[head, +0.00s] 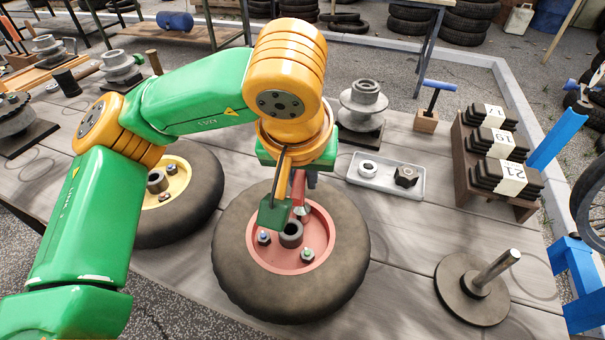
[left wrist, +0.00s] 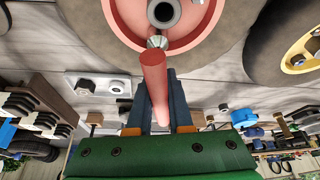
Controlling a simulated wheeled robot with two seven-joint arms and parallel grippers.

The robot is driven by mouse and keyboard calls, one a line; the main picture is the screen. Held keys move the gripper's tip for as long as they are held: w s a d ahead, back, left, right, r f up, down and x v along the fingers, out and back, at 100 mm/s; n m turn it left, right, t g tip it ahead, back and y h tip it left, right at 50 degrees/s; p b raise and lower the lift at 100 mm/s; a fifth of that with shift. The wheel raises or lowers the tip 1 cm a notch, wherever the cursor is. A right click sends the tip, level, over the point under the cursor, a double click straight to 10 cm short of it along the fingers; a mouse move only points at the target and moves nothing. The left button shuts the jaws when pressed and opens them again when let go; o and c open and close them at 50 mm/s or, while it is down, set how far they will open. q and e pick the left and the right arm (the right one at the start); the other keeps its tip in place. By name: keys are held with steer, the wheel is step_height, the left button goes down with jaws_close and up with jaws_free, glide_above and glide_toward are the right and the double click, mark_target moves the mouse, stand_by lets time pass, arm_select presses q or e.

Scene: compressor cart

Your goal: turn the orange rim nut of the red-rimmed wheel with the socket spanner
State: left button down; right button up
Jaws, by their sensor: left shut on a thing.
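My left gripper (head: 304,186) is above the wheel's far side, shut on the red handle of the socket spanner (head: 300,206). No orange nut is discernible; the arm and spanner cover part of the rim. My right gripper is out of view.
A yellow-rimmed wheel (head: 200,205) lies close on the left. A pale tray (head: 414,188) with two nuts and a grey stepped part (head: 362,105) stand behind. A weight rack (head: 525,208) and a disc with a rod (head: 460,305) are on the right. Bare boards lie between.

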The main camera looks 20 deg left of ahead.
arm_select(q)
steer(key=shift+d+m+h, duration=0.15)
steer(key=shift+m+h, duration=0.35)
steer(key=shift+m, duration=0.9)
steer(key=shift+r, duration=0.1)
step_height(320, 180, up, 5)
steer(key=p, duration=0.4)
